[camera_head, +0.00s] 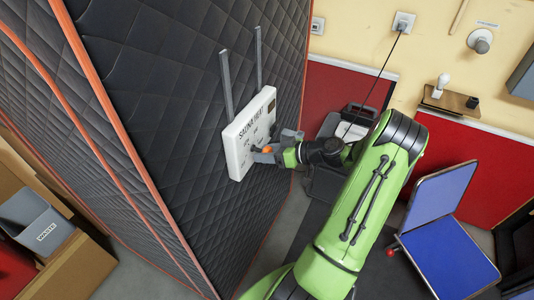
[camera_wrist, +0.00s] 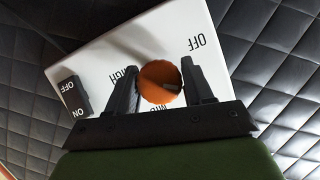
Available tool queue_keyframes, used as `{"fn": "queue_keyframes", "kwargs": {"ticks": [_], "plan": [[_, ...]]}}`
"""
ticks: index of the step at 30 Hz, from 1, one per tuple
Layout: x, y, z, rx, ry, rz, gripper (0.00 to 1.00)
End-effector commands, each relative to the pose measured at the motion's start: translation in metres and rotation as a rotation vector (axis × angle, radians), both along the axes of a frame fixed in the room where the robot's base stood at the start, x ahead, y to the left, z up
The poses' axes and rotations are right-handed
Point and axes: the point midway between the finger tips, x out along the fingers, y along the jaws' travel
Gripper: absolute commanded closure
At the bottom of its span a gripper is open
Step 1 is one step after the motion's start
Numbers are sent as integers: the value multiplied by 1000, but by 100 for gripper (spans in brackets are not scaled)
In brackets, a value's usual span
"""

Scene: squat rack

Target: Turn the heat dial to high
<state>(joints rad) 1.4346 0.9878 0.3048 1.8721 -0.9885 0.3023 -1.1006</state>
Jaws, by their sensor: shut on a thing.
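The white control panel (camera_head: 238,150) reads "SAUNA HEAT" and hangs on a black quilted wall; it also fills the middle of the wrist view (camera_wrist: 105,48). The round orange heat dial (camera_wrist: 162,84) sits on the panel, with a small orange part of it (camera_head: 267,149) showing in the head view. My gripper (camera_wrist: 160,66) is shut on the dial, one black finger on each side; it also shows at the panel in the head view (camera_head: 264,153). In the wrist view, "HIGH" is partly behind the left finger, "MID" is partly hidden below the dial, and "OFF" is upper right. I cannot tell where the dial points.
A black switch (camera_wrist: 74,95) marked ON and OFF is on the panel, left of my fingers in the wrist view. A grey bin (camera_head: 38,222) marked "WASTE" is at lower left.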

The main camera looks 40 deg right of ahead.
Motion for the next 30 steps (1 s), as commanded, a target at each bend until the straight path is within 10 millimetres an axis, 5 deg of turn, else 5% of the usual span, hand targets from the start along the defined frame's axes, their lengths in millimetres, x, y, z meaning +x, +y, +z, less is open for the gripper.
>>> {"fn": "queue_keyframes", "kwargs": {"ticks": [30], "plan": [[0, -2, -2, 909, 320, -2, 79]]}}
